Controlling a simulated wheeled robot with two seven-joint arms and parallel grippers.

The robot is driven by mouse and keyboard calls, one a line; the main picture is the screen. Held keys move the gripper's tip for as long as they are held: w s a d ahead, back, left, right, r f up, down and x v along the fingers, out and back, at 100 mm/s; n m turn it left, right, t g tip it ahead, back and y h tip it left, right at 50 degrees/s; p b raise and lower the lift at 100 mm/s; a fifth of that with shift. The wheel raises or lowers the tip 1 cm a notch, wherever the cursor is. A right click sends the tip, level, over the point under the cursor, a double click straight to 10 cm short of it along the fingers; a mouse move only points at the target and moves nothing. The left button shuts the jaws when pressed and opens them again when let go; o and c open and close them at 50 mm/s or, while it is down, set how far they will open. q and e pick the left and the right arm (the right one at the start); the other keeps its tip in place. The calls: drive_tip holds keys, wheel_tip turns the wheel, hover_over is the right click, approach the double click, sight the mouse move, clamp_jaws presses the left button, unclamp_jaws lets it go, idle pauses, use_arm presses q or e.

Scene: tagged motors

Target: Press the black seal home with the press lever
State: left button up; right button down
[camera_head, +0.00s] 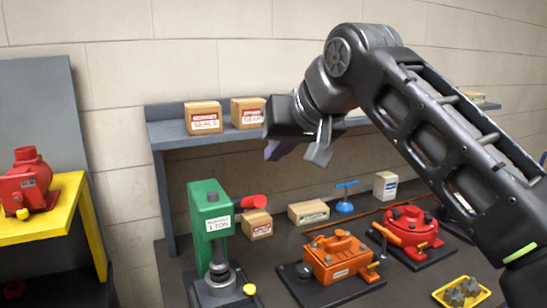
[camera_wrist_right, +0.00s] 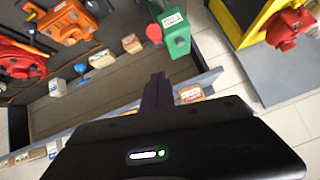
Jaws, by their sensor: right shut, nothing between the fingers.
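The green arbor press (camera_head: 208,225) stands on the bench at centre left, marked 1 TON. Its press lever ends in a red grip (camera_head: 254,201) that points right. Below its ram is a dark round part on a grey base (camera_head: 218,285); I cannot tell whether the black seal is among these parts. My right gripper (camera_head: 276,151) is shut and empty, up in the air above and to the right of the lever, apart from it. The right wrist view shows its dark purple fingers (camera_wrist_right: 157,92) together, with the press (camera_wrist_right: 177,35) and red grip (camera_wrist_right: 154,33) beyond. My left gripper is out of view.
An orange motor (camera_head: 340,257) and a red motor (camera_head: 408,230) stand right of the press, with a yellow tray (camera_head: 462,292) in front. Small boxes (camera_head: 308,212) stand behind. A shelf (camera_head: 170,132) with cartons (camera_head: 203,118) runs along the wall. A yellow stand (camera_head: 62,210) holds another red motor (camera_head: 28,183).

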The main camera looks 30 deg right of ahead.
drive_tip(key=shift+w+a+f, duration=0.15)
drive_tip(key=shift+w+f, duration=0.65)
drive_tip(key=shift+f, duration=0.7)
drive_tip(key=shift+w+a+f, duration=0.1)
drive_tip(key=shift+w+f, duration=0.7)
drive_tip(key=shift+f, duration=0.7)
drive_tip(key=shift+w+a+f, duration=0.15)
drive_tip(key=shift+w+f, duration=0.65)
drive_tip(key=shift+f, duration=0.7)
